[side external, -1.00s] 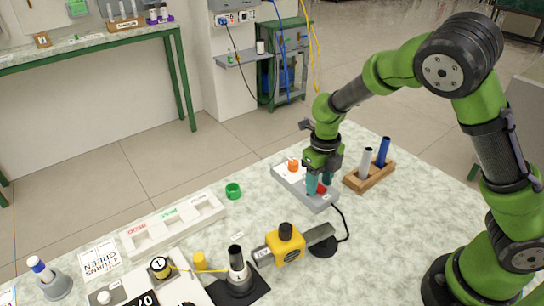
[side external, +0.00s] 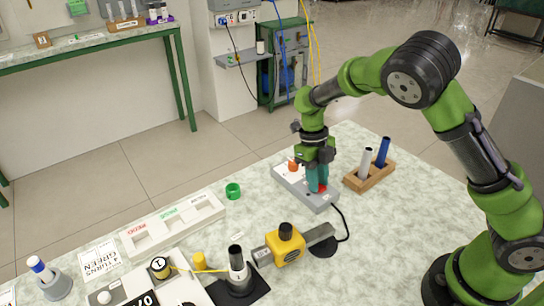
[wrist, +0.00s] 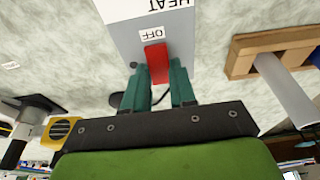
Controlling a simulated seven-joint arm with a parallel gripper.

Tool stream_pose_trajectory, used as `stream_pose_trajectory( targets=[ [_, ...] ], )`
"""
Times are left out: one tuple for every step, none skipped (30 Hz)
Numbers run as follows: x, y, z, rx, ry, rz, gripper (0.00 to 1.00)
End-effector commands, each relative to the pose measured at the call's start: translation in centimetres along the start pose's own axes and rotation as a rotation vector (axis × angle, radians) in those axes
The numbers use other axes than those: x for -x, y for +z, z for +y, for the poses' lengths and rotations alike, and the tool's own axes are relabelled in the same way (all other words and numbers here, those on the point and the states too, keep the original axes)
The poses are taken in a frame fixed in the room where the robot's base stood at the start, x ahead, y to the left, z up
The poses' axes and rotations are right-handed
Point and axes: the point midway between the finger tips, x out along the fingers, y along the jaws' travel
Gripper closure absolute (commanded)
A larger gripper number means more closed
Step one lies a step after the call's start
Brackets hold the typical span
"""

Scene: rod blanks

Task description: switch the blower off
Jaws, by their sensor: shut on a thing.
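The grey control box (side external: 320,203) lies on the bench, with an orange knob (side external: 293,165) at its far end and a red switch (side external: 322,188) at its near end. In the wrist view the red switch (wrist: 157,62) stands beside an OFF label (wrist: 151,34), with a HEAT label (wrist: 165,4) above. My gripper (side external: 317,186) points down at the box; its teal fingers (wrist: 160,85) are shut on the red switch, one on each side. A black cable (side external: 345,222) runs from the box. Which thing is the blower itself, I cannot tell.
A wooden rack (side external: 370,178) with a white and a blue rod stands right of the box. A yellow tool (side external: 287,247) and a black-based stand (side external: 240,275) are in front. A green ring (side external: 233,190) and a white sorting tray (side external: 172,222) lie to the left.

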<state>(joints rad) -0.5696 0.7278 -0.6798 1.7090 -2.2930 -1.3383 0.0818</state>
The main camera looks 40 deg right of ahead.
Motion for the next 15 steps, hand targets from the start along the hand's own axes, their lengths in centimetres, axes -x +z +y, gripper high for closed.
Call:
stream_pose_trajectory(
  targets=[
    [0.05, 0.06, 0.0, 0.0, 0.0, 0.0, 1.0],
    [0.06, 0.05, 0.01, 0.0, 0.0, -0.001, 1.0],
    [0.06, 0.05, 0.01, 0.0, 0.0, -0.001, 1.0],
    [0.06, 0.05, 0.01, 0.0, 0.0, -0.001, 1.0],
    [0.06, 0.05, 0.01, 0.0, 0.0, -0.001, 1.0],
    [0.06, 0.05, 0.01, 0.0, 0.0, -0.001, 1.0],
    [0.06, 0.04, 0.01, 0.0, 0.0, -0.002, 1.0],
    [0.06, 0.05, 0.01, 0.0, 0.0, -0.002, 0.72],
    [0.06, 0.04, 0.0, 0.0, 0.0, -0.002, 0.65],
    [0.06, 0.04, 0.01, 0.0, 0.0, -0.002, 0.61],
    [0.06, 0.04, 0.0, 0.0, 0.0, -0.002, 0.56],
    [0.05, 0.03, 0.0, 0.0, 0.0, -0.002, 0.5],
    [0.05, 0.03, 0.0, 0.0, 0.0, -0.001, 0.49],
    [0.05, 0.03, 0.0, 0.0, 0.0, -0.001, 0.49],
    [0.04, 0.02, 0.0, 0.0, 0.0, -0.001, 0.49]
  ],
)
